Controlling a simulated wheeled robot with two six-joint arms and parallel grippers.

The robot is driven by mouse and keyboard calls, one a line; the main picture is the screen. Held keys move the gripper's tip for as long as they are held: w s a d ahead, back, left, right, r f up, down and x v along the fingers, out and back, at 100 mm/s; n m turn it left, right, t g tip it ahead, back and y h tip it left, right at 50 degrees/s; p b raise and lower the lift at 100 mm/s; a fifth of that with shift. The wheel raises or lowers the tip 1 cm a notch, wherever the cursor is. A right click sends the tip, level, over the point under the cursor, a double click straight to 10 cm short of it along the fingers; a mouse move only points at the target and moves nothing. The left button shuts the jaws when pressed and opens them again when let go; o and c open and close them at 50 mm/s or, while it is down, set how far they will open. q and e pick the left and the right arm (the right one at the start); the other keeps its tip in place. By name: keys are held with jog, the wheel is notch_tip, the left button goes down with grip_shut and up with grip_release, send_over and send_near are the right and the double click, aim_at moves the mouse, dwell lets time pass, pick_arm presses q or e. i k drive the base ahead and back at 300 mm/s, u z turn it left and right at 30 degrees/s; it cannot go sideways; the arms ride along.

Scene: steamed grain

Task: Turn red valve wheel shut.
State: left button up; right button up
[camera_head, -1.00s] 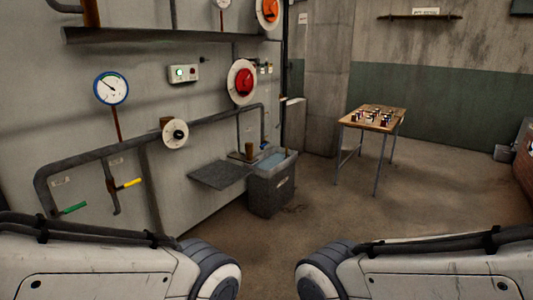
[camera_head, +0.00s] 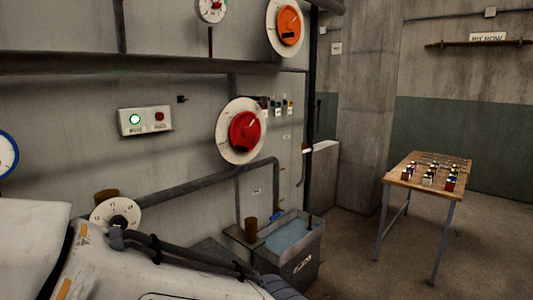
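The red valve wheel (camera_head: 245,131) is a round red knob on a white dial plate, on the grey wall just left of the picture's middle. An orange wheel (camera_head: 289,26) on a similar white plate sits higher and to the right. My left arm crosses the lower left of the view, below the red wheel and apart from it. Its gripper is out of view. My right arm and gripper are not in view. The red wheel is unobstructed.
A button box (camera_head: 146,120) with a green light is left of the red wheel. A pipe (camera_head: 205,185) and a water-filled trough (camera_head: 290,238) are below. A wooden table (camera_head: 420,175) with small items stands right. The floor between is clear.

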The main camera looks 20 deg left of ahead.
aim_at(245, 131)
jog(key=u, duration=0.15)
jog(key=i, duration=1.65)
jog(key=u, duration=0.25)
